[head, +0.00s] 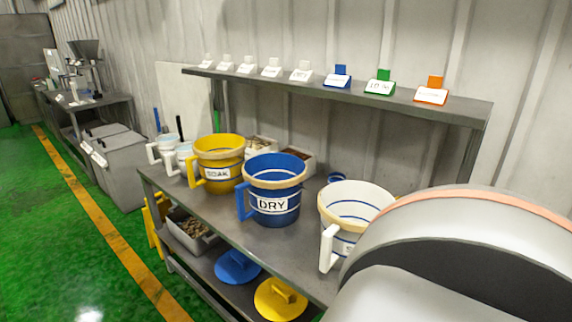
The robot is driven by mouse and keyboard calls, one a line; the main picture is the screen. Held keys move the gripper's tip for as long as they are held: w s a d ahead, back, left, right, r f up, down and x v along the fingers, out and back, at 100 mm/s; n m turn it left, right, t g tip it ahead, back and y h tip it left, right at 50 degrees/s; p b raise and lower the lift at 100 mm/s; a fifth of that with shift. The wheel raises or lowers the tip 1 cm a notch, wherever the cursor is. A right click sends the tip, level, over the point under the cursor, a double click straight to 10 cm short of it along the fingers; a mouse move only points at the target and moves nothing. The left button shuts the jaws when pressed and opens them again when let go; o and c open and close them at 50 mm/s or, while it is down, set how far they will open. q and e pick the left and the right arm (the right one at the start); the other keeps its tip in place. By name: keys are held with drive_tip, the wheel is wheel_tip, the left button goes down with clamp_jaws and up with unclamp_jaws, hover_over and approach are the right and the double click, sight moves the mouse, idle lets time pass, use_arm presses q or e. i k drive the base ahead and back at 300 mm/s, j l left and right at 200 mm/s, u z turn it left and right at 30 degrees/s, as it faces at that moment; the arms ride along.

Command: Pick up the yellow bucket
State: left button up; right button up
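The yellow bucket (230,171) stands upright on the grey metal bench (225,224). Neither of my grippers shows in the head view.
A white bucket (352,208) stands farther right, partly hidden by a large rounded white shape (460,235) at lower right. Small white jugs (163,148) stand left of the yellow bucket. Blue (237,267) and yellow (280,298) lids lie on the lower shelf. Green floor is clear at left.

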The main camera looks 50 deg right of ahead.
sight(220, 156)
drive_tip(key=z, duration=1.3)
drive_tip(key=i+j+z, duration=0.1)
drive_tip(key=j, duration=0.25)
drive_tip(key=i+j, duration=0.3)
drive_tip(key=i+j+z, duration=0.15)
drive_tip(key=j, duration=0.25)
drive_tip(key=i+j, duration=0.25)
drive_tip(key=j, duration=0.15)
drive_tip(key=i+j+z, duration=0.15)
drive_tip(key=j, duration=0.25)
drive_tip(key=i+j+z, duration=0.1)
drive_tip(key=j, duration=0.3)
drive_tip(key=i+j, duration=0.25)
drive_tip(key=j, duration=0.15)
drive_tip(key=i+j+z, duration=0.15)
drive_tip(key=j, duration=0.3)
